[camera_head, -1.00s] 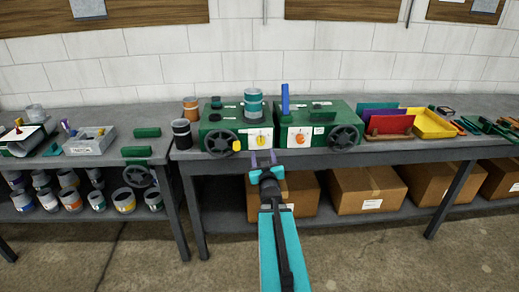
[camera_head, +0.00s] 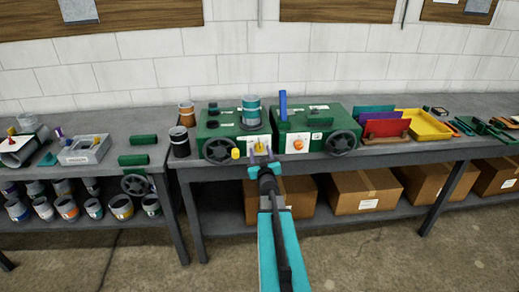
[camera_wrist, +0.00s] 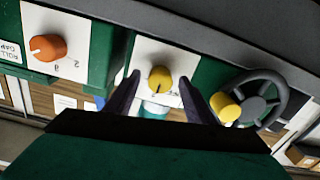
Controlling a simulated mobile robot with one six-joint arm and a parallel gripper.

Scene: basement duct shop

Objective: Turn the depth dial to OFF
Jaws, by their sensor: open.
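A yellow dial (camera_wrist: 160,79) sits on a white plate (camera_wrist: 178,50) on the front of a green machine; the dial also shows in the head view (camera_head: 261,147). An orange dial (camera_wrist: 47,48) is on a second white plate with printed marks, on the neighbouring green machine (camera_head: 325,122). Which dial is the depth dial I cannot tell. My gripper (camera_wrist: 158,92) is open, its two purple fingers on either side of the yellow dial. Whether they touch it I cannot tell. The marks around the yellow dial are mostly hidden or too small to read.
A dark handwheel with a yellow knob (camera_wrist: 226,107) is close beside my gripper. A second handwheel (camera_head: 341,142) is on the other machine. Cans stand on and beside the left machine. Cardboard boxes (camera_head: 362,190) sit on the shelf below the bench (camera_head: 400,155).

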